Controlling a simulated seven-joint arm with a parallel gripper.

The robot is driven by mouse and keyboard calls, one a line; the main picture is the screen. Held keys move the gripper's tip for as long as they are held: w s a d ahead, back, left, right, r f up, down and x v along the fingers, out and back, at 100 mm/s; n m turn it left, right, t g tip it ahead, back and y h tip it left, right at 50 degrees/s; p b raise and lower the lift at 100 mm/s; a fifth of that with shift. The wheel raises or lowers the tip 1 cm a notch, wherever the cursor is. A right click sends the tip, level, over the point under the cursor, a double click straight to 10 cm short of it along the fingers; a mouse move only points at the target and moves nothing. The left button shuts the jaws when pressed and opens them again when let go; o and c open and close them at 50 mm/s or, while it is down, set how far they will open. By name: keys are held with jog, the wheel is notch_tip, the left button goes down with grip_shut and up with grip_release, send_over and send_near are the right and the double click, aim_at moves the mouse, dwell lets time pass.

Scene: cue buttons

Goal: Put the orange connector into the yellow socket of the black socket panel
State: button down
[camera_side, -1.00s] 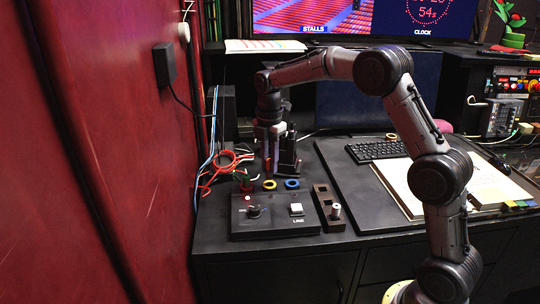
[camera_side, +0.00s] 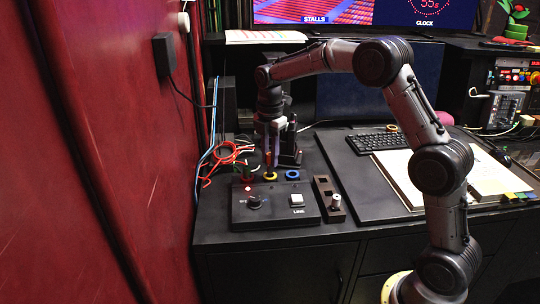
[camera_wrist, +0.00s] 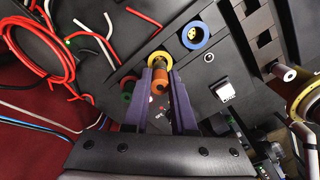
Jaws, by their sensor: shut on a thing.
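The black socket panel (camera_side: 275,219) lies on the desk, with a yellow socket (camera_side: 270,176) and a blue socket (camera_side: 292,174) at its back edge. My gripper (camera_side: 271,165) points down just over the yellow socket. In the wrist view my gripper (camera_wrist: 161,74) is shut on the orange connector (camera_wrist: 155,73). The connector's end overlaps the yellow socket (camera_wrist: 160,57); I cannot tell how deep it sits, if at all. The blue socket (camera_wrist: 194,36) is empty, right of it.
Red and white cables (camera_side: 229,155) lie left of my gripper, near the red wall. A dark holder (camera_side: 329,199) with a pale peg stands right of the panel. A keyboard (camera_side: 377,142) and an open book (camera_side: 470,175) lie farther right. A white button (camera_side: 296,199) is on the panel.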

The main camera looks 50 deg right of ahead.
aim_at(270, 172)
jog(key=shift+f, duration=1.55)
dwell(2.5)
jog(key=c, duration=0.5)
grip_release()
jog(key=shift+r, duration=0.15)
jog(key=shift+r, duration=3.4)
